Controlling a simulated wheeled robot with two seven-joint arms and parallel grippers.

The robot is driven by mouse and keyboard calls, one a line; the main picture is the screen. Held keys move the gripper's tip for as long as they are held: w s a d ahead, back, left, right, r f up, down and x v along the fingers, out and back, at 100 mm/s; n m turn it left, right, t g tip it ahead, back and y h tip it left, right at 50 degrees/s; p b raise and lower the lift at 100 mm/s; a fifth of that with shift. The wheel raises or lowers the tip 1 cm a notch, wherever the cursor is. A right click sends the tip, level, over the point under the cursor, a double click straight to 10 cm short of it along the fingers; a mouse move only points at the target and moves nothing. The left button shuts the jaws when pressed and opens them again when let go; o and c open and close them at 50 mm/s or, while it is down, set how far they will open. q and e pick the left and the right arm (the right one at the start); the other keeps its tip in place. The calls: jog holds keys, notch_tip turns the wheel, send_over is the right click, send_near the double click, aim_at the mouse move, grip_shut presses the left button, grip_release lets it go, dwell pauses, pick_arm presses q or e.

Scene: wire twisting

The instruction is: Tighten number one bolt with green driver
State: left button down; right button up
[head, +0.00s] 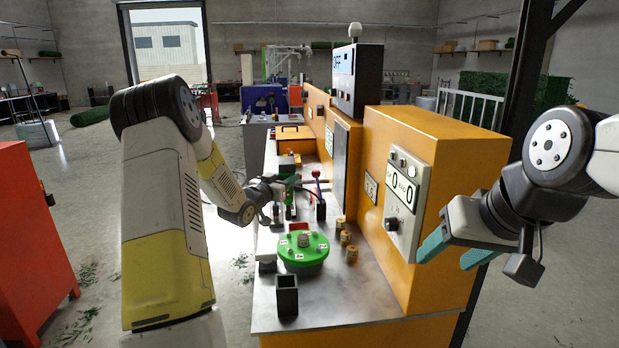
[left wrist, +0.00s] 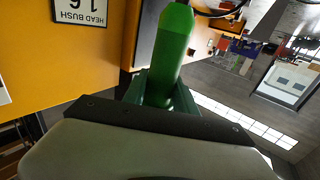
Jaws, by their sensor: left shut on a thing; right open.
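My left gripper (head: 284,187) is shut on the green driver (left wrist: 172,45), whose thick green handle fills the upper middle of the left wrist view. In the head view the hold is small and the driver's tip cannot be made out. The gripper is above the workbench, behind a green round plate (head: 303,256) with small white number labels and a metal piece at its centre. The labels are too small to read, so I cannot tell which bolt is number one. My right gripper (head: 456,252) is open and empty, beside the orange machine housing at the right.
Several brass-coloured cylinders (head: 352,255) stand right of the plate. A black square holder (head: 287,297) stands at the bench's front left. Red and blue tool parts (head: 320,208) stand near the left gripper. The tall orange housing (head: 425,150) bounds the bench's right side. The front metal surface (head: 335,310) is clear.

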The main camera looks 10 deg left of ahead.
dwell(0.4)
pick_arm(q)
jog(key=shift+f, duration=3.85)
dwell(0.7)
jog(key=shift+r, duration=2.65)
jog(key=shift+d, duration=0.15)
